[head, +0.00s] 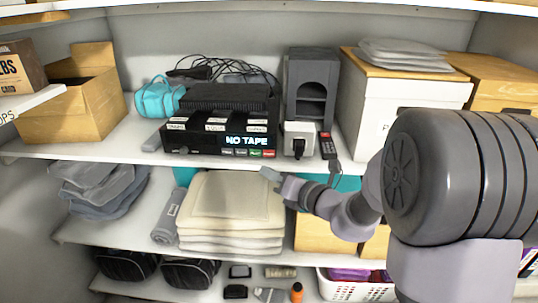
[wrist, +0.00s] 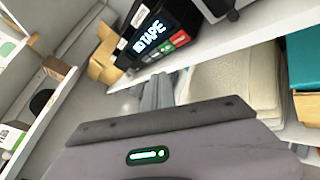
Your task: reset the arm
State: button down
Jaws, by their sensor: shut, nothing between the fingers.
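My gripper (head: 270,176) is shut and empty in the head view. It is in front of the middle shelf, at the right part of the folded cream cloths (head: 225,205), just below the upper shelf's edge. I cannot tell whether it touches the cloths. My arm reaches in from the right side of the picture.
A black device reading "NO TAPE" (head: 247,141) stands on the upper shelf (head: 95,142) above my gripper. Cardboard boxes (head: 325,232) and grey folded items (head: 95,186) fill the middle shelf. A white basket (head: 350,289) and an orange bottle (head: 297,292) are below.

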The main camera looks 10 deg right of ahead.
dwell(0.4)
jog(key=s+a+r+n+g+y, duration=0.3)
jog(key=s+a+n+g, duration=0.4)
jog(key=s+a+n, duration=0.65)
jog(key=s+d+f+n+g+h, duration=0.2)
jog(key=s+n+g+h, duration=0.15)
jog(key=s+n, duration=1)
jog(key=s+d+n+t+h, duration=0.1)
jog(key=s+d+n+h, duration=0.3)
jog(key=d+n+h, duration=0.1)
jog(key=shift+d+f+n+t, duration=0.35)
jog(key=shift+d+f+n, duration=0.1)
jog(key=shift+d+n, duration=0.6)
jog(key=shift+d+m, duration=0.1)
jog(key=shift+m, duration=0.15)
